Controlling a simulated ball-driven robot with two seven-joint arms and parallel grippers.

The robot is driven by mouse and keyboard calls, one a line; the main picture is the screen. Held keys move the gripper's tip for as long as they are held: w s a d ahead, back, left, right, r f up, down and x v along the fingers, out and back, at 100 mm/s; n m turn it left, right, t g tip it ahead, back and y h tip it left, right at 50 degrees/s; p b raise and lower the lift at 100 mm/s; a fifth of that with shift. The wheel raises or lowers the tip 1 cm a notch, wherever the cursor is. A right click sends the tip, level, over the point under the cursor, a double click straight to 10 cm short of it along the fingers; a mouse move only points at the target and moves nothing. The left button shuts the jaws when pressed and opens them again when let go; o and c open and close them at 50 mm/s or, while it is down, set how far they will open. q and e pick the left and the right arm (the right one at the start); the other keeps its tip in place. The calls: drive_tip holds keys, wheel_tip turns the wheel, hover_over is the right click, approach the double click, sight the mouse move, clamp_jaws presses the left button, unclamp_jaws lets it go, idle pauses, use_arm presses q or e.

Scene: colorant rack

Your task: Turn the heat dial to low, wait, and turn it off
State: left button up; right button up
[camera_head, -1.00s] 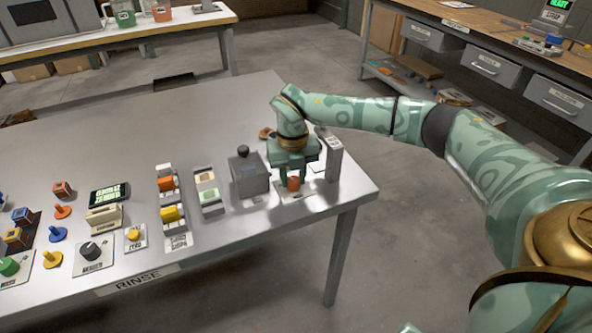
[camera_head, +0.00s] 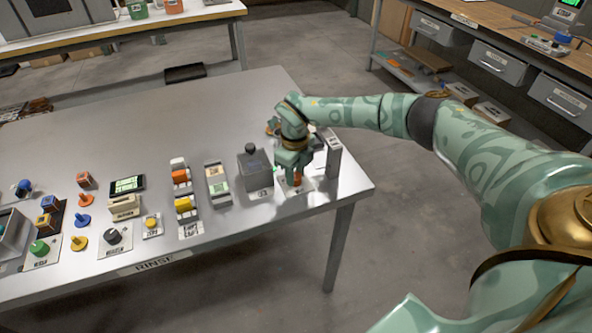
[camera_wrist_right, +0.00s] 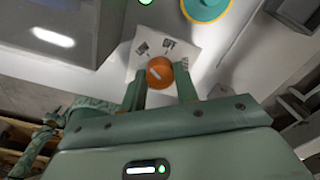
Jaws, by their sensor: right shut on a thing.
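The heat dial is an orange round knob (camera_head: 298,181) on a white plate near the right end of the grey table. In the right wrist view the knob (camera_wrist_right: 160,72) shows a short white mark, slanted toward the upper left. The plate (camera_wrist_right: 192,42) bears a dark OFF label above the knob and another small label to its left. My right gripper (camera_head: 296,177) reaches down over the dial and partly hides it. In the wrist view its two fingers (camera_wrist_right: 160,84) are shut on the knob, one on each side. My left gripper is not in view.
A grey box with a dark knob (camera_head: 254,172) stands close left of the dial. A grey upright post (camera_head: 333,158) stands close right. Switches, coloured knobs and a small display (camera_head: 127,184) fill the front left. The table's back middle is clear.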

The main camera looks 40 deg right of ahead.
idle(0.3)
drive_tip(key=o, duration=1)
drive_tip(key=shift+c, duration=0.2)
wheel_tip(320, 180, up, 16)
drive_tip(key=p, duration=0.4)
drive_tip(key=shift+r+p, duration=0.2)
drive_tip(key=shift+p, duration=0.1)
